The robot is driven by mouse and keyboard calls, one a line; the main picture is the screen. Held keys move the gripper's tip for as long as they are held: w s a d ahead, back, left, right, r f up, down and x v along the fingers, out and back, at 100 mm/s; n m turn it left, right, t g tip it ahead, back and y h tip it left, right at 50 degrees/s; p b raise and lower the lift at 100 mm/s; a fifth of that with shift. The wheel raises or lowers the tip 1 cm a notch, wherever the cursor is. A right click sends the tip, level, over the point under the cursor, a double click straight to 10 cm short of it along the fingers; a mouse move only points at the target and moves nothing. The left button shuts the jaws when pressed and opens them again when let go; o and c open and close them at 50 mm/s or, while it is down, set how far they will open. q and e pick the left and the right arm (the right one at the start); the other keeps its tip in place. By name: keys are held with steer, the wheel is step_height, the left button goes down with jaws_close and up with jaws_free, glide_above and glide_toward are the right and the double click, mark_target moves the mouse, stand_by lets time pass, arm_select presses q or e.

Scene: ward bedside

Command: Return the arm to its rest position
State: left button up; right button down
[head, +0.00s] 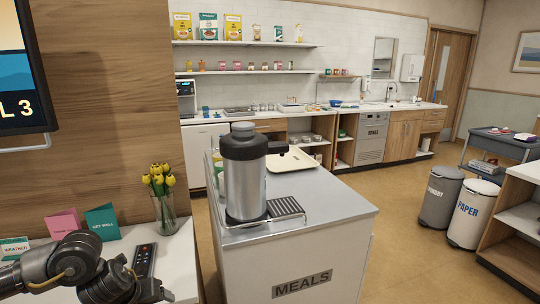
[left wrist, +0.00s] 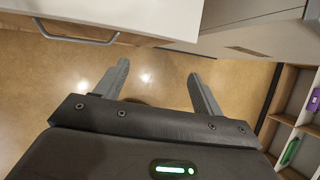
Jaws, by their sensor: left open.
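My left arm (head: 80,262) comes in low at the left of the head view, bent in front of the bedside top with the remote and cards. Its fingers cannot be made out clearly there. In the left wrist view my left gripper (left wrist: 157,78) is open, its two fingers wide apart with nothing between them. Bare floor (left wrist: 155,75) shows beyond the fingers. My right arm and gripper are in neither view.
A meals cart (head: 340,205) with a steel urn (head: 243,180) and cream tray (head: 292,161) stands mid-view. A remote (head: 144,260), tulip vase (head: 164,210) and cards (head: 102,222) sit near my arm. A white drawer front (left wrist: 120,15) is close in the wrist view.

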arm_select(q)
steer(key=s+d+f+n+t+h, duration=0.1)
steer(key=s+d+n+h, duration=0.2)
steer(key=d, duration=0.4)
steer(key=s+d+f+n+t, duration=0.1)
steer(key=s+d+n, duration=0.1)
steer(key=d+n, duration=0.4)
steer(key=s+d+f+n+t+h, duration=0.2)
steer(key=s+d+n, duration=0.1)
steer(key=d, duration=0.6)
steer(key=s+a+f+n+g+y, duration=0.3)
steer(key=s+a+f+n, duration=0.2)
steer(key=s+a+n, duration=0.5)
steer(key=s+a+f+n+g+y, duration=0.3)
steer(key=s+a+f+n, duration=0.4)
steer(key=s, duration=0.5)
step_height(320, 180, down, 25)
steer(key=s+n+g, duration=0.1)
steer(key=s+a+f+g+p, duration=0.1)
steer(key=s+a+f, duration=0.2)
steer(key=s+f, duration=1.1)
steer(key=shift+s+a+y, duration=0.15)
steer(key=shift+s+y, duration=0.15)
steer(key=shift+s, duration=0.55)
